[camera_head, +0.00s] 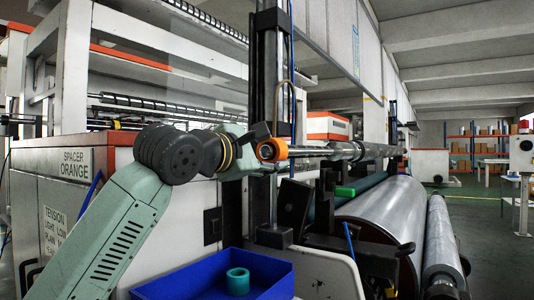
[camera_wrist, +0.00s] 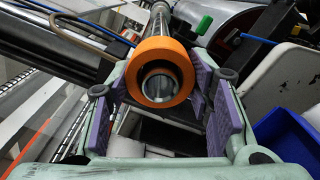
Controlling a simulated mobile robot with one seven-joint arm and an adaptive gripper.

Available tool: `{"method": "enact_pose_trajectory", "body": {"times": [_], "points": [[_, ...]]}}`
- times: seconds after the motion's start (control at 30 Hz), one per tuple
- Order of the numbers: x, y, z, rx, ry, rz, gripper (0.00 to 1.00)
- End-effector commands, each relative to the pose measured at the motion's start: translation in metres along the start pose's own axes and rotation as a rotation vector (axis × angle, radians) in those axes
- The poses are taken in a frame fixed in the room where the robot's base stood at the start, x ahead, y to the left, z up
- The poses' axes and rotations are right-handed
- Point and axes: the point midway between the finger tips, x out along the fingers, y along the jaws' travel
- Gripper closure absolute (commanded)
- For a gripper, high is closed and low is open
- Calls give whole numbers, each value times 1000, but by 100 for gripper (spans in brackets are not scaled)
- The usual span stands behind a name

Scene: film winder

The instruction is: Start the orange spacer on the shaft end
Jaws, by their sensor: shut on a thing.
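The orange spacer (camera_head: 282,147) is a thick ring held at the tip of my gripper (camera_head: 258,160) by the left end of the metal shaft (camera_head: 335,152). In the wrist view the spacer (camera_wrist: 160,49) sits between the purple pads of my gripper (camera_wrist: 162,75), which is shut on it. The shaft (camera_wrist: 157,20) runs away behind the ring, roughly in line with its hole. A silvery round edge shows inside the hole. I cannot tell how far, if at all, the ring is around the shaft end.
A blue bin (camera_head: 150,292) below holds a teal ring (camera_head: 238,281). A sign reading "SPACER ORANGE" (camera_head: 75,163) is on the cabinet at left. Large metal rollers (camera_head: 385,215), a green block (camera_head: 345,191) and a dark vertical column (camera_head: 265,80) stand close to the shaft.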

Motion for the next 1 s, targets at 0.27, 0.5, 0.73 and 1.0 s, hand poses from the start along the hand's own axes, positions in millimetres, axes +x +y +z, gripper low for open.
{"method": "enact_pose_trajectory", "body": {"times": [0.27, 0.5, 0.73, 1.0], "points": [[23, 1, 1, -1, -1, -2, 82], [45, 1, 1, -2, -1, -2, 82], [65, 1, 1, -2, -1, -1, 82], [64, 0, 0, -1, 0, 0, 82]]}}
